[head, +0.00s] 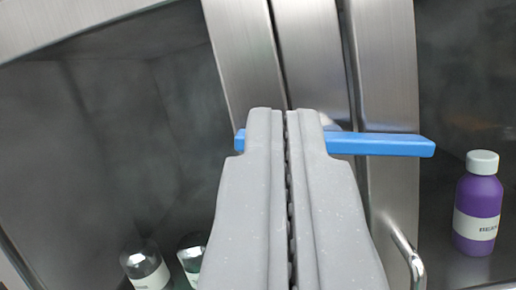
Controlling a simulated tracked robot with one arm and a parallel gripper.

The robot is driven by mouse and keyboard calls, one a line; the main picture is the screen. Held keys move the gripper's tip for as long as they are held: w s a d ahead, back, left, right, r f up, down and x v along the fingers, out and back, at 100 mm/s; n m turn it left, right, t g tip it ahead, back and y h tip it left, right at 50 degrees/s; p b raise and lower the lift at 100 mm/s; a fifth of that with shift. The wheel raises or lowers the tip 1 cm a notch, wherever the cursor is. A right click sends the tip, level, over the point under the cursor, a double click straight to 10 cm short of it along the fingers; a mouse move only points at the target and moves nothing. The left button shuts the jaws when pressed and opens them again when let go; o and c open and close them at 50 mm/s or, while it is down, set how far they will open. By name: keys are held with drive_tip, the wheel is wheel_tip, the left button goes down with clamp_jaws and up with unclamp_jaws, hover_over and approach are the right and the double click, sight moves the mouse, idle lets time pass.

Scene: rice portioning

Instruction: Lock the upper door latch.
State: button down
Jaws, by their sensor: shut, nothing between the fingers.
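A blue latch bar (380,144) lies nearly horizontal across the steel door frames in the middle of the head view. Its right end sticks out past the right frame, and a short piece of its left end shows left of my fingers. My gripper (287,112) is shut and empty, pointing up the picture in front of the latch. The fingers hide the middle of the bar. I cannot tell whether they touch it.
A curved metal handle (408,252) is on the right door frame. Behind the glass stand a purple bottle (478,205) at the right and two clear bottles, one at the lower left (146,266) and one beside my gripper (191,256).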

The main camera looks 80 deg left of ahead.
wheel_tip(320, 180, up, 3)
drive_tip(key=p, duration=0.5)
hover_over(334, 143)
drive_tip(key=s, duration=0.3)
drive_tip(key=shift+s+d+f+b, duration=0.1)
drive_tip(key=shift+d+f+b, duration=0.05)
drive_tip(key=shift+f+b, duration=0.25)
drive_tip(key=shift+s+d+f+b, duration=0.15)
drive_tip(key=shift+f+b, duration=0.15)
drive_tip(key=shift+f, duration=0.2)
drive_tip(key=shift+s+a+f+b, duration=0.15)
drive_tip(key=shift+f+b, duration=0.4)
drive_tip(key=shift+f, duration=0.55)
